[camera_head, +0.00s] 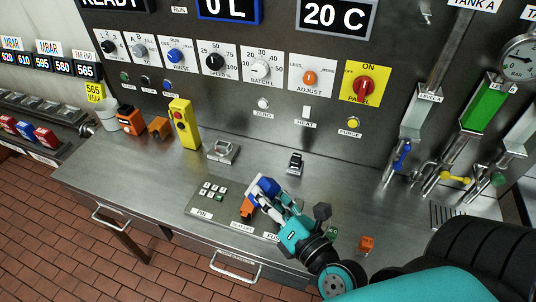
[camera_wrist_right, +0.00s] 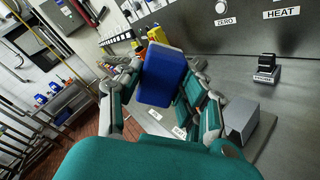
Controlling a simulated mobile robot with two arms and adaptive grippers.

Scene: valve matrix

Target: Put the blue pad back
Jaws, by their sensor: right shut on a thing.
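The blue pad (camera_wrist_right: 163,77) is a rounded block between the fingers of my right gripper (camera_wrist_right: 160,90) in the right wrist view. In the head view my right gripper (camera_head: 264,196) is shut on the blue pad (camera_head: 267,187), above the metal counter near the keypad panel. The fingers hide part of the pad there. My left gripper is not in view.
On the steel counter (camera_head: 110,170) stand a yellow control box (camera_head: 184,123), orange blocks (camera_head: 130,120), a grey metal fixture (camera_head: 223,151) and a small black switch (camera_head: 295,163). A rack with blue and red pieces (camera_head: 25,130) is at far left. Valve levers (camera_head: 455,176) are at right.

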